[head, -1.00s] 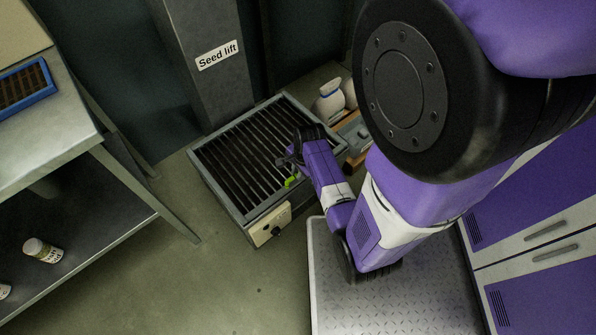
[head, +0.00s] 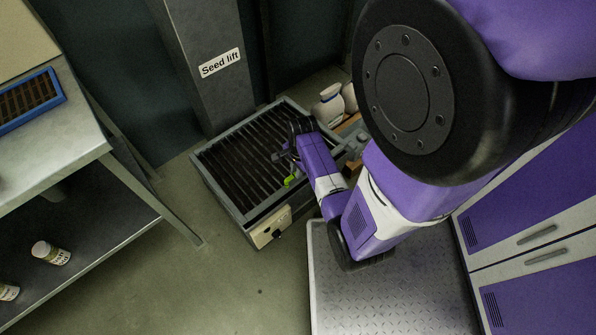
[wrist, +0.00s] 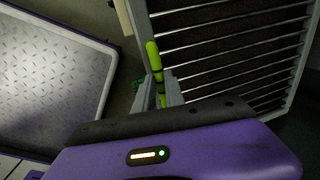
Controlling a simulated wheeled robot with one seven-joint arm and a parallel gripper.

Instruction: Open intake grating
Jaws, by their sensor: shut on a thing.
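The intake grating (head: 240,150) is a grid of dark parallel bars in a grey metal box frame on the floor, below the "Seed lift" column. It also fills the upper right of the wrist view (wrist: 225,50). A bright yellow-green handle (wrist: 153,58) runs along the grating's near edge; a bit of it shows in the head view (head: 290,180). My gripper (head: 280,165) is over the front right part of the grating. In the wrist view its fingers (wrist: 159,92) are shut on the handle. The grating appears to lie in its frame; any slight lift is hard to tell.
A cream control box with a black knob (head: 268,228) is on the box's front. White jugs (head: 330,104) stand behind right. A metal workbench (head: 60,150) is at left, a tread-plate platform (head: 390,290) at lower right, purple cabinets (head: 530,230) at right. Floor in front is clear.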

